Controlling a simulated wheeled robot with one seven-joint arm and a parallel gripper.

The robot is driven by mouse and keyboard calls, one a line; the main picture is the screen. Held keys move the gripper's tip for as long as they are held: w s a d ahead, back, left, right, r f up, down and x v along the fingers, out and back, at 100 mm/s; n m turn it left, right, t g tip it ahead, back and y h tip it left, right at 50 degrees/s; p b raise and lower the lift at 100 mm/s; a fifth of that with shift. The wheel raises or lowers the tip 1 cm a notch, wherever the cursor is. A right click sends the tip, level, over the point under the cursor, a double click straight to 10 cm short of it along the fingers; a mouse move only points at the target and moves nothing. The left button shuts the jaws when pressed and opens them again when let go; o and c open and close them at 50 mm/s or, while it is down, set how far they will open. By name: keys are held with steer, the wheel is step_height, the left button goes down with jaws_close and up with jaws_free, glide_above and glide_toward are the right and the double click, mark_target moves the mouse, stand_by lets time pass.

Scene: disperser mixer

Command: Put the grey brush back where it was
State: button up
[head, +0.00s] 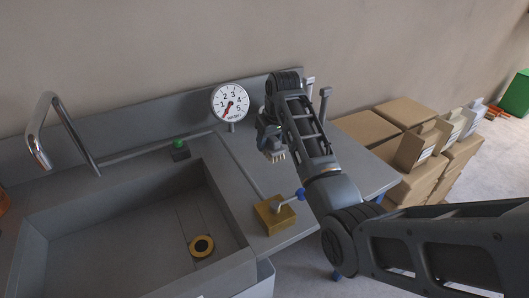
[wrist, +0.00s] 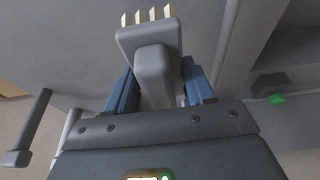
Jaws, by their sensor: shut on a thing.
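The grey brush shows in the wrist view (wrist: 153,68) with its pale bristle tufts pointing away from my gripper (wrist: 158,82). My gripper's blue fingers are shut on the grey brush's stem. In the head view, the bristles (head: 275,156) show just below my gripper (head: 268,138), above the counter to the right of the dial. Most of the brush is hidden there by my arm. Two grey upright posts stand at the back right of the counter, one with a crosswise top (head: 325,104); a similar post (wrist: 30,130) shows at the left of the wrist view. I cannot tell which spot the brush came from.
A sink basin (head: 110,240) with a chrome tap (head: 62,130) takes up the left. A dial gauge (head: 230,101) stands behind it. A green button (head: 179,147) sits on the rim. A yellow block with a blue-knobbed lever (head: 274,214) stands at front right. Boxes (head: 405,110) lie beyond.

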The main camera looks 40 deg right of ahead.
mark_target(265, 154)
steer(key=shift+w+a+f, duration=0.4)
steer(key=shift+a, duration=0.15)
steer(key=shift+f, duration=2.05)
steer(key=shift+f, duration=0.15)
steer(key=o, duration=1)
steer(key=v, duration=1.2)
steer(key=shift+r, duration=0.2)
steer(key=shift+a, duration=0.1)
